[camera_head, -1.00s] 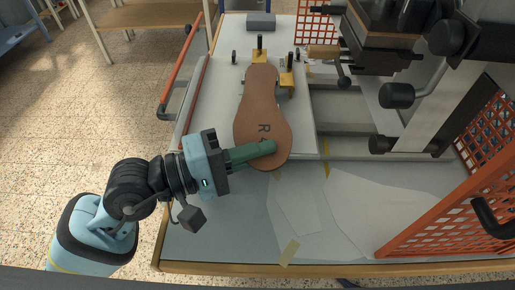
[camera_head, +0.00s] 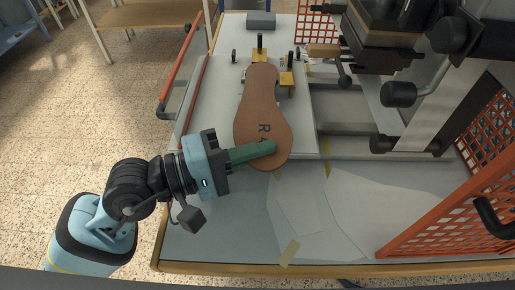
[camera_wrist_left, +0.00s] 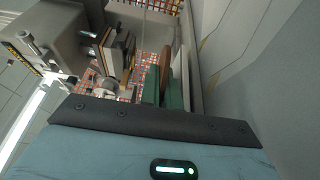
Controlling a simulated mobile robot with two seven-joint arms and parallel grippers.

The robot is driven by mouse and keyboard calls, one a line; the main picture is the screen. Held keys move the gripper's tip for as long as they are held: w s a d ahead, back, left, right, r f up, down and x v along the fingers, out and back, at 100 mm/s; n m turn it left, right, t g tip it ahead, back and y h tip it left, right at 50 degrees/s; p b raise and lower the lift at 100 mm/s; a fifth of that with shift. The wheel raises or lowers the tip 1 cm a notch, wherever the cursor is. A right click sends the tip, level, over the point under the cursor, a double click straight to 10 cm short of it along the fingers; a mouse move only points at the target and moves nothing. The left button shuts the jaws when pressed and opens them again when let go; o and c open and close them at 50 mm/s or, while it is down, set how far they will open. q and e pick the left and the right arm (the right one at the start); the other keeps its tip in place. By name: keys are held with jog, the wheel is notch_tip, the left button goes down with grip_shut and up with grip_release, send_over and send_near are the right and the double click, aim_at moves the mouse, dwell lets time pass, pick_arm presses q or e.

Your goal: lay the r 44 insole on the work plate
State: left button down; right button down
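The brown insole (camera_head: 263,105) lies lengthwise over the pale work plate (camera_head: 212,120). Its far end is beside the brass stops (camera_head: 287,80). The letter R and part of a digit show on it; the green finger hides the rest. My left gripper (camera_head: 262,150) is shut on the near end of the insole, one finger across its top. In the left wrist view the insole (camera_wrist_left: 165,62) shows edge-on between the green fingers. I cannot tell whether the insole touches the plate or is just above it. My right gripper is not in view.
The dark press head (camera_head: 385,40) and its knobs stand right of the plate. An orange mesh guard (camera_head: 450,205) stands at the right. Paper sheets (camera_head: 375,215) and tape lie on the near table. A grey block (camera_head: 261,20) sits at the back.

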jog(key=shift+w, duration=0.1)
pick_arm(q)
jog(key=shift+f, duration=0.1)
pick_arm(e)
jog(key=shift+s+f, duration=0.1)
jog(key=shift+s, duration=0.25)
pick_arm(q)
jog(key=c, duration=2.1)
grip_release()
jog(key=o, duration=0.6)
jog(key=shift+c, duration=0.2)
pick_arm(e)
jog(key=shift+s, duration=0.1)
